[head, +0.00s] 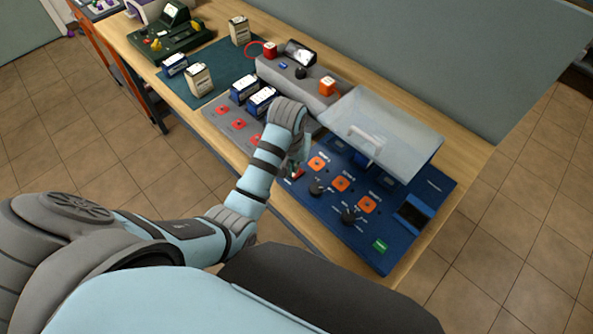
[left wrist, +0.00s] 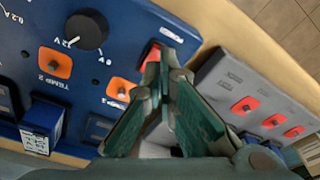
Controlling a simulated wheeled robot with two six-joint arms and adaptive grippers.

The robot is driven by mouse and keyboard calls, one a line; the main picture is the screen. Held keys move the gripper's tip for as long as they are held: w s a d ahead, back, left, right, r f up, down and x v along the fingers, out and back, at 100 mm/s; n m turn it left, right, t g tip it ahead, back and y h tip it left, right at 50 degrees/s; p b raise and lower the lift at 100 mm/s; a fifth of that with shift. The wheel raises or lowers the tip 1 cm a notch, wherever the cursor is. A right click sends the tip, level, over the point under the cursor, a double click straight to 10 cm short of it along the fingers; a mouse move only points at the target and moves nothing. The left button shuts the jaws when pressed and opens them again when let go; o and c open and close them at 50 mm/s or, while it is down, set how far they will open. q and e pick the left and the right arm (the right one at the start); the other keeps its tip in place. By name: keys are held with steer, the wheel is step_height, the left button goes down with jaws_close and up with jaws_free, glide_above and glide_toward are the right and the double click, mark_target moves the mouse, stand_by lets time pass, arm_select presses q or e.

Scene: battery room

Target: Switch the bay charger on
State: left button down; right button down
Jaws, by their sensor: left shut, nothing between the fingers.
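The bay charger is a blue panel (head: 330,215) at the bench's front edge, with orange-framed sockets, black knobs and a green button (head: 380,245). A clear cover (head: 385,130) with a handle stands raised over its back part. A red power switch (left wrist: 150,56) sits at the panel's corner by the "POWER" label, partly hidden by my fingers. It shows as a small red patch in the head view (head: 298,174). My left gripper (head: 296,168) is shut and empty, pointing down at the switch. In the left wrist view its fingertips (left wrist: 166,62) are right beside the switch; contact is unclear.
A grey panel (left wrist: 255,90) with red sockets adjoins the charger. Blue-and-white batteries (head: 262,101) stand behind it. A grey console (head: 300,80) with a screen and an orange block is farther back. A green mat (head: 215,65) holds more batteries.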

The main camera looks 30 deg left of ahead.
mark_target(293, 175)
arm_select(q)
steer(key=shift+f+b, duration=0.4)
steer(key=shift+f, duration=0.65)
stand_by(0.6)
step_height(293, 175, up, 3)
steer(key=shift+f+p, duration=0.1)
steer(key=shift+p, duration=0.95)
steer(key=shift+r, duration=2.15)
